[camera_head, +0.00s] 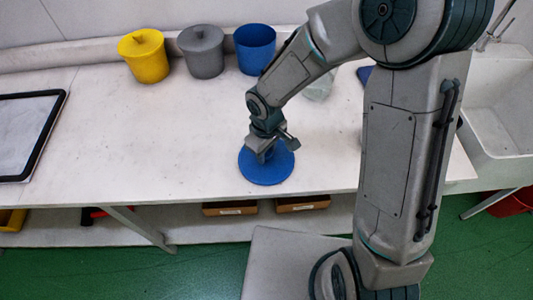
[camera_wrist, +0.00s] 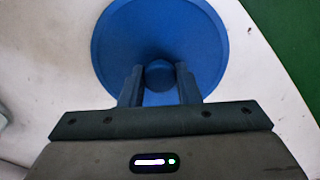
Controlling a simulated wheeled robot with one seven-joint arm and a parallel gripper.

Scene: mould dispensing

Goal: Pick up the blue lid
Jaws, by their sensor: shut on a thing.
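The blue lid (camera_head: 266,172) is a round disc near the front edge of the white table. In the wrist view the blue lid (camera_wrist: 160,30) fills the upper middle, with a round knob at its centre. My gripper (camera_head: 265,155) is above the lid, and in the wrist view my gripper (camera_wrist: 160,78) has its two fingers on either side of the knob, shut on it. Whether the lid touches the table is hard to tell. A blue pot (camera_head: 255,50) without a lid stands at the back of the table.
A yellow pot (camera_head: 144,58) and a grey pot (camera_head: 201,52), both lidded, stand left of the blue pot. A black-rimmed tray (camera_head: 28,135) lies at the left. A sink (camera_head: 497,115) is at the right. The table's middle left is clear.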

